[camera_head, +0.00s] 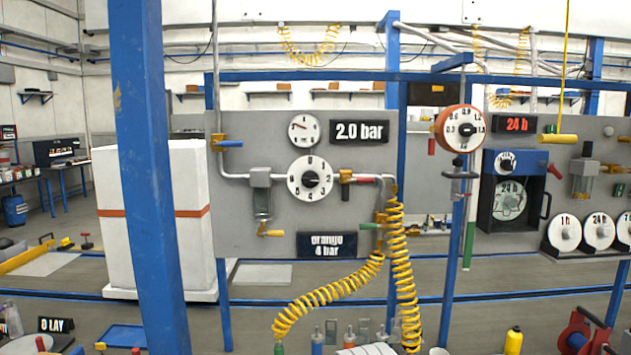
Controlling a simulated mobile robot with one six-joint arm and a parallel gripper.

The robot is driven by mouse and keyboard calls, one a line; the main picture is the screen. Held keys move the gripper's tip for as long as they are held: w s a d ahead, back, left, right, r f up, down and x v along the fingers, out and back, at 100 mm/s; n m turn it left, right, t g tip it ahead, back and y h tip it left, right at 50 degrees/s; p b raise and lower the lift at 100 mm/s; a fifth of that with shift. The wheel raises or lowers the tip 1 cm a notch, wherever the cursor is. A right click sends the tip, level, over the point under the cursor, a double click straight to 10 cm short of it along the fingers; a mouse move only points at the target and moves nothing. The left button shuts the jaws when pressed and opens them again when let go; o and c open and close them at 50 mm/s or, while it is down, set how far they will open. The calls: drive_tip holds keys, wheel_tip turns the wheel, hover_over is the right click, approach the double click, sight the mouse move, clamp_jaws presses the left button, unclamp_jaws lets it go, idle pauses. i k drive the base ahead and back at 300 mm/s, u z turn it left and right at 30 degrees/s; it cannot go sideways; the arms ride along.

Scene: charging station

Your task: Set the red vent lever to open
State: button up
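A grey panel (235,195) hangs on a blue frame and carries pipework. Another red handle (432,146) hangs down at the left of the round orange-rimmed gauge (460,129). No label shows which one is the vent lever. My gripper is not in view.
The panel also has a blue lever (230,143), a yellow lever (272,233) and a green lever (370,226). A coiled yellow hose (403,270) hangs in front at the right. A blue post (158,180) stands at the left.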

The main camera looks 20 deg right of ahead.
sight(365, 180)
drive_tip(key=u, duration=0.05)
drive_tip(key=i, duration=1)
drive_tip(key=z, duration=0.05)
